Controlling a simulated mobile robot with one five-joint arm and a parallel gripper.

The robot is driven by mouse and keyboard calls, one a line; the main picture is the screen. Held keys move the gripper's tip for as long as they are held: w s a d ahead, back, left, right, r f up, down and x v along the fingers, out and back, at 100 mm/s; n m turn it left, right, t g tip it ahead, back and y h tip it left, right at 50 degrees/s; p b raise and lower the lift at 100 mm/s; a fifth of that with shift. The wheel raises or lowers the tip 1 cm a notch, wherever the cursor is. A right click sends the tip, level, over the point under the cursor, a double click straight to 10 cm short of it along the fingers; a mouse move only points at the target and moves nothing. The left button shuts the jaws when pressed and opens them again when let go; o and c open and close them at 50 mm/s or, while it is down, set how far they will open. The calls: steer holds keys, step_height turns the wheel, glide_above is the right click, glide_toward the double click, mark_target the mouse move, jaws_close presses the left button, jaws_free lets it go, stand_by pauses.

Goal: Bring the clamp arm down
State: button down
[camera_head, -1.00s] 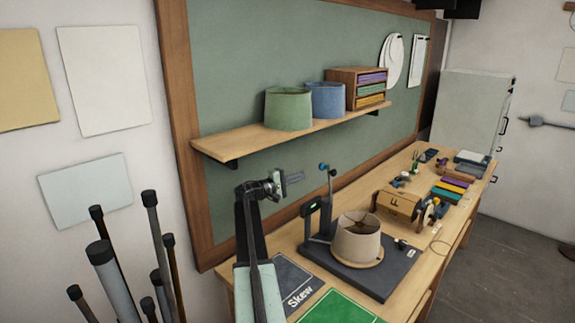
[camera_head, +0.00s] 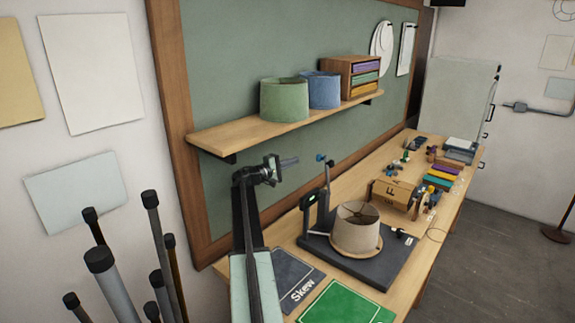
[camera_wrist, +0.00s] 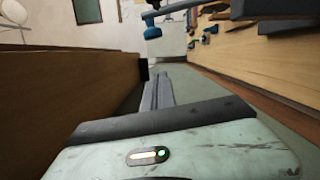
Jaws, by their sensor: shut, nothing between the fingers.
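The clamp stand has a dark base (camera_head: 399,263) with a beige lampshade (camera_head: 355,230) on it. Its clamp arm (camera_head: 326,180) stands up behind the shade, with a blue knob (camera_head: 320,158) at the top. In the wrist view a blue-tipped grey bar, which looks like the clamp arm (camera_wrist: 175,9), shows at the top, with its blue knob (camera_wrist: 152,28) beyond my fingers. My gripper (camera_head: 296,161) is shut and empty, raised left of the clamp arm at about knob height in the picture. It appears apart from the knob. The fingers also show in the wrist view (camera_wrist: 158,80).
A shelf (camera_head: 225,136) with green and blue shades runs behind my arm. A dark "Skew" mat (camera_head: 290,272) and a green mat (camera_head: 345,303) lie in front of the stand. A cardboard box (camera_head: 390,196) and small parts crowd the bench to the right.

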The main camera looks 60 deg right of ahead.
steer(key=s+d, duration=0.3)
steer(key=s, duration=0.3)
steer(key=shift+d+r+p, duration=0.2)
steer(key=shift+r+p, duration=0.15)
steer(key=shift+s+a, duration=0.1)
